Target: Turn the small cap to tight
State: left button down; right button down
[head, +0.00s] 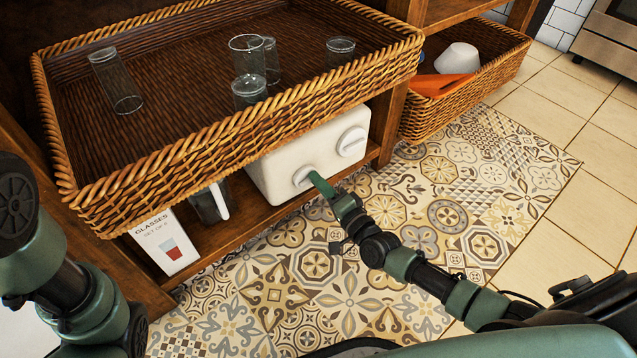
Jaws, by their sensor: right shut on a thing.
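A white box-like container (268,181) stands on the lower shelf under the big basket. Its front bears two round white caps, each with a raised grip bar. The larger cap (351,141) is at the upper right and free. The small cap (303,177) is at the lower left, partly hidden by my right gripper (314,179). The right gripper reaches in from the lower right and is shut on the small cap. My left arm shows at the left edge, but its gripper is out of view.
A wicker basket (215,135) with several glasses overhangs the container. A glasses box (166,245) and a dark mug (207,203) stand to the left on the shelf. Another basket (470,95) is at the right. The patterned rug (300,270) in front is clear.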

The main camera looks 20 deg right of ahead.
jog(key=shift+f+m+b, duration=0.15)
jog(key=shift+m+b, duration=0.05)
jog(key=shift+m, duration=0.55)
jog(key=shift+f+m+b, duration=0.15)
jog(key=shift+m+b, duration=0.05)
jog(key=shift+m, duration=0.55)
jog(key=c, duration=1.5)
grip_release()
